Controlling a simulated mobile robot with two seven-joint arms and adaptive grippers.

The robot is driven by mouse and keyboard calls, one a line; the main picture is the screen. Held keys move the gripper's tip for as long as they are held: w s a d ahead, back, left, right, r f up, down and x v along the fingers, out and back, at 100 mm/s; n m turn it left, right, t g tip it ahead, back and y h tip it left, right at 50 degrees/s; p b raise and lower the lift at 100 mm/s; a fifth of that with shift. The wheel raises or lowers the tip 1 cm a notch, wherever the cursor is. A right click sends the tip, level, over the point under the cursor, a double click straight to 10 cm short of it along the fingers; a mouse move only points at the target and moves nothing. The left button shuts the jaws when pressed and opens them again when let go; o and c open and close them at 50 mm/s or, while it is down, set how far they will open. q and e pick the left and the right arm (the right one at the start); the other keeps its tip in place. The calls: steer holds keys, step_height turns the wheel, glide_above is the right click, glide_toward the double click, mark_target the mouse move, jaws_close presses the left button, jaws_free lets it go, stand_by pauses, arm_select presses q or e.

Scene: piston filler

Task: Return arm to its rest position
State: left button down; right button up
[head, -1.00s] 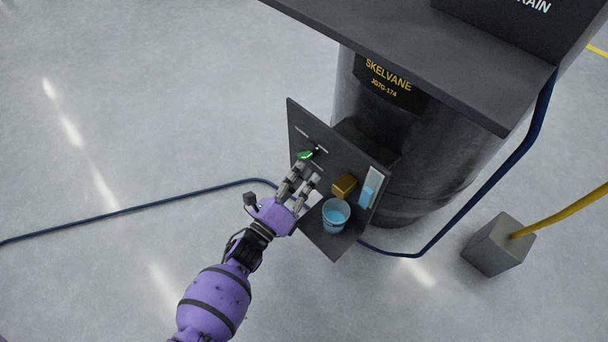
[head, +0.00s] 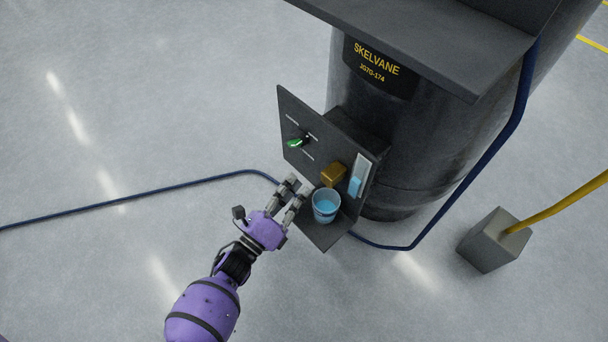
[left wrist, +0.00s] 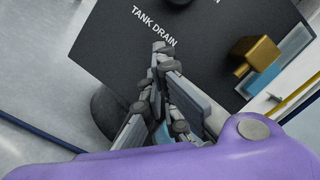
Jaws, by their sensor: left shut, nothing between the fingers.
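My left gripper (head: 291,188) is shut and empty. In the head view it is in front of the dark panel (head: 290,105), below and apart from the green-handled lever (head: 295,143), and just left of the cup. In the left wrist view its closed fingers (left wrist: 163,58) point toward the panel lettering "TANK DRAIN" (left wrist: 153,26). The cup (head: 326,208) holds blue liquid and stands upright on the small shelf under the brass spout (head: 334,174). My right gripper is not in view.
A gauge (head: 357,177) with blue liquid is on the panel's right. The dark tank (head: 425,140) stands behind. A blue hose (head: 160,188) crosses the floor. A grey block (head: 495,240) with a yellow pipe is at the right. The floor to the left is otherwise clear.

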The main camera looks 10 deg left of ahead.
arm_select(q)
steer(key=r+p+v, duration=0.1)
steer(key=v, duration=0.5)
steer(key=shift+s+a+f, duration=0.2)
steer(key=shift+a+f, duration=0.1)
steer(key=shift+f, duration=0.15)
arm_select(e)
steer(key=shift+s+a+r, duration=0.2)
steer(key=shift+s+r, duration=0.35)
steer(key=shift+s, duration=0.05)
